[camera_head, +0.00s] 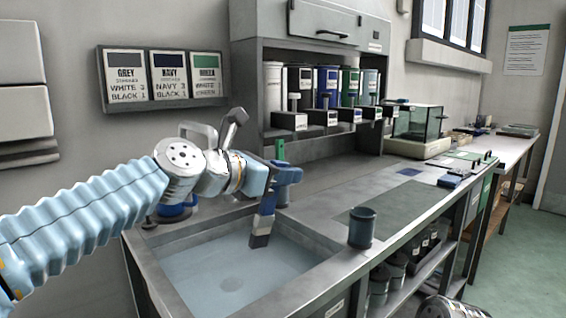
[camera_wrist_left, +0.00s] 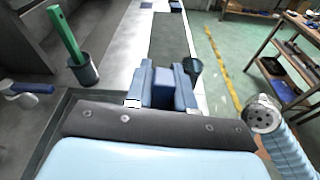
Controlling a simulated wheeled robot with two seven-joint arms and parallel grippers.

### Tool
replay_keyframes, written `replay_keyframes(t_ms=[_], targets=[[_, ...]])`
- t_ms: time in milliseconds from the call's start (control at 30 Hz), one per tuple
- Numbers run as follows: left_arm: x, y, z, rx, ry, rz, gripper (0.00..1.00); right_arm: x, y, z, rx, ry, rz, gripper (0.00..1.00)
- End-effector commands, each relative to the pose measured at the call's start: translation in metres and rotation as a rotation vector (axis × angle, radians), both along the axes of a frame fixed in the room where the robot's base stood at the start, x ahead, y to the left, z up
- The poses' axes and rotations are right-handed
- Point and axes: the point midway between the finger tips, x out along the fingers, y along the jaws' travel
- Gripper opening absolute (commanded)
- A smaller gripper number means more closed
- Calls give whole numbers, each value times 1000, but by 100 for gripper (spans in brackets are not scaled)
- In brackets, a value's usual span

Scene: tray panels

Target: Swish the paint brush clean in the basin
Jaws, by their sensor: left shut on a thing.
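My left gripper (camera_head: 270,182) is above the far right part of the basin (camera_head: 318,244) and is shut on the blue paint brush (camera_head: 266,222). The brush hangs nearly upright, its dark bristles (camera_head: 260,240) pointing down. The bristles look to be above the water (camera_head: 200,278), though I cannot tell the gap exactly. A dark patch shows in the water; I cannot tell whether it is a drain or a shadow. In the left wrist view a blue piece (camera_wrist_left: 162,86) sits between the fingers; the bristles are hidden there. My right gripper is out of view.
A dark blue cup (camera_head: 362,228) stands on the counter right of the basin. A green-handled tool (camera_wrist_left: 66,38) stands in a dark pot (camera_wrist_left: 83,71) behind the basin. Paint dispensers (camera_head: 325,85) line the back wall.

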Motion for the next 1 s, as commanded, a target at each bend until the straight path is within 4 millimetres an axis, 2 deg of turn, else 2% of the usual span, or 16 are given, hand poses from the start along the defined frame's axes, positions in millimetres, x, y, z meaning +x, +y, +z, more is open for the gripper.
replay_keyframes(t_ms=[33,333,1000], targets=[[0,0,-13,0,0,0,0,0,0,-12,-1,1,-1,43],[0,0,-46,-1,1,0,0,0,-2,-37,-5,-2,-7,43],[0,0,-123,1,1,0,0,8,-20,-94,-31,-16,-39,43]])
